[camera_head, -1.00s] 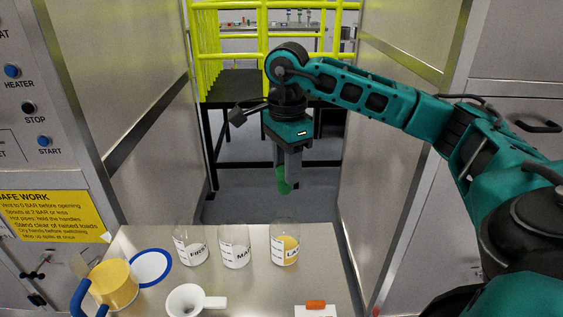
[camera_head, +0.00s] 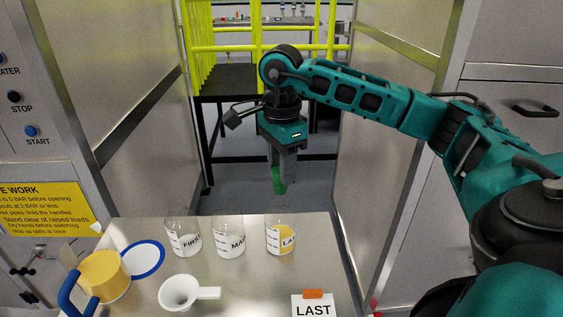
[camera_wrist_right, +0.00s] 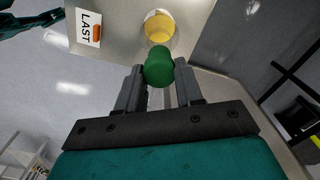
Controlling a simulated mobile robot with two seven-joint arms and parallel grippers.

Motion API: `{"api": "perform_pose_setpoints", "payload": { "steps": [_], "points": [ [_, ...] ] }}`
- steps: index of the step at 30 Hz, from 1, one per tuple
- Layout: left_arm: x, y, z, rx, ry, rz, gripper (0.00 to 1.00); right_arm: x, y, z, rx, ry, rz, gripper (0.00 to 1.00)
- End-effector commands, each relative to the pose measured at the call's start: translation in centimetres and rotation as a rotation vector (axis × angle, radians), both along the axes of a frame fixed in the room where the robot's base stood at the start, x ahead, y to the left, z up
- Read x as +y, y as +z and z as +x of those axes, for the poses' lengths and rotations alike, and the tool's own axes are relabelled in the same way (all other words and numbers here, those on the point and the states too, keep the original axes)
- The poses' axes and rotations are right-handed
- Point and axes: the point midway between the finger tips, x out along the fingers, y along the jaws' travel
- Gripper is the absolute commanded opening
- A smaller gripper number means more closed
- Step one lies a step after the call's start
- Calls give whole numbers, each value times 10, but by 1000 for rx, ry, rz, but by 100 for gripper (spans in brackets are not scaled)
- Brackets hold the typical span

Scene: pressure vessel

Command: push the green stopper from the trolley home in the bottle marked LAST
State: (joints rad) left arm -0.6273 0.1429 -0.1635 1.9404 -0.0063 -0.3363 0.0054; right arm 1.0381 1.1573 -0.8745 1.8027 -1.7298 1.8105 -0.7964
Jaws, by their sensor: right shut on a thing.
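My right gripper (camera_head: 281,168) is shut on the green stopper (camera_head: 279,182) and holds it in the air, above and slightly beyond the bottle marked LAST (camera_head: 280,236). That bottle stands upright on the steel table, holds yellow contents and has an open mouth. In the right wrist view the stopper (camera_wrist_right: 158,68) sits between the fingertips (camera_wrist_right: 158,88), with the LAST bottle (camera_wrist_right: 159,27) past it, apart from it. My left gripper is not in view.
Bottles marked FIRST (camera_head: 182,238) and MA… (camera_head: 229,238) stand to the left. A white funnel (camera_head: 180,292), yellow pot (camera_head: 104,276) with blue handle, blue-rimmed disc (camera_head: 143,259) and LAST card (camera_head: 312,309) with an orange piece (camera_head: 314,294) lie on the steel table (camera_head: 245,290).

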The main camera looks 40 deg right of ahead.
Motion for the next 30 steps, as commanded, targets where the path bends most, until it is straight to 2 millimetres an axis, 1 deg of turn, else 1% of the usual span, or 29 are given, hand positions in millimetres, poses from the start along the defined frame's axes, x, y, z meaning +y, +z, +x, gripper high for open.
{"api": "perform_pose_setpoints", "payload": {
  "steps": [1, 7, 30],
  "points": [
    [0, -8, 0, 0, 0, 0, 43, 0, -9, 0, 1, 0, -1, 2],
    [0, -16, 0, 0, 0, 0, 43, 0, -21, 0, 1, 0, 0, 2],
    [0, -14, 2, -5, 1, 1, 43, 0, -21, 0, 0, 0, 0, 2]
  ]
}}
